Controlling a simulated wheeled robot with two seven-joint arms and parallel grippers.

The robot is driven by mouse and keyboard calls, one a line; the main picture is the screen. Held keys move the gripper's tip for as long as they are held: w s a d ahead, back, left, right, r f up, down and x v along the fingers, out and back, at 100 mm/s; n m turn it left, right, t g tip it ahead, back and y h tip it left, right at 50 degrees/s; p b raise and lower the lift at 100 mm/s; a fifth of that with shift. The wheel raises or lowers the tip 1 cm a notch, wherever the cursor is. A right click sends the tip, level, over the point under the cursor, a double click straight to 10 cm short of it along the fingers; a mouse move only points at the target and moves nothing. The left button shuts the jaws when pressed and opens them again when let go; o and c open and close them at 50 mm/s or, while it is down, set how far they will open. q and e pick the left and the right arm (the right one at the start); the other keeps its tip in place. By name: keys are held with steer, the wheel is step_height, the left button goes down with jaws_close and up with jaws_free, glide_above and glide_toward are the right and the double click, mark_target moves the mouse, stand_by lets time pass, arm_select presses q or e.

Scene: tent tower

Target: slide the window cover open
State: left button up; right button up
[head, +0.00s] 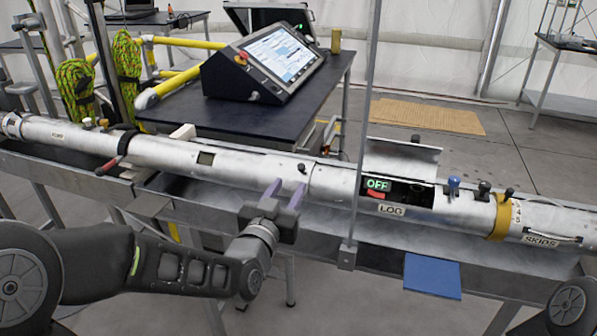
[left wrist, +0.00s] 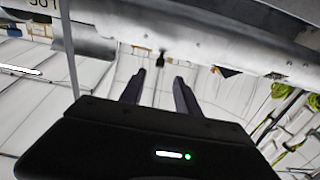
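A long silver tube lies across the head view, with an opening (head: 405,191) above a "LOG" label, showing a green "OFF" sign. A curved metal plate (head: 402,156) stands raised behind this opening. I cannot tell for sure which part is the window cover. A small black knob (head: 301,168) sits on the tube left of the opening; it also shows in the left wrist view (left wrist: 161,56). My left gripper (head: 286,188) is open and empty, its fingers pointing at the tube just in front of the knob, apparently not touching it. My right gripper is out of view.
A thin upright metal post (head: 365,110) stands in front of the tube, right of my left gripper. A black table (head: 240,120) with a tilted touchscreen console (head: 272,60) is behind. A metal trough (head: 190,200) runs under the tube. A blue sheet (head: 432,276) is at the front.

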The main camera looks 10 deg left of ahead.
mark_target(300, 170)
arm_select(q)
steer(key=w, duration=0.5)
steer(key=w+p, duration=0.1)
steer(key=w, duration=0.1)
steer(key=shift+w+d, duration=0.25)
steer(key=shift+c, duration=0.3)
jaws_close()
stand_by(0.9)
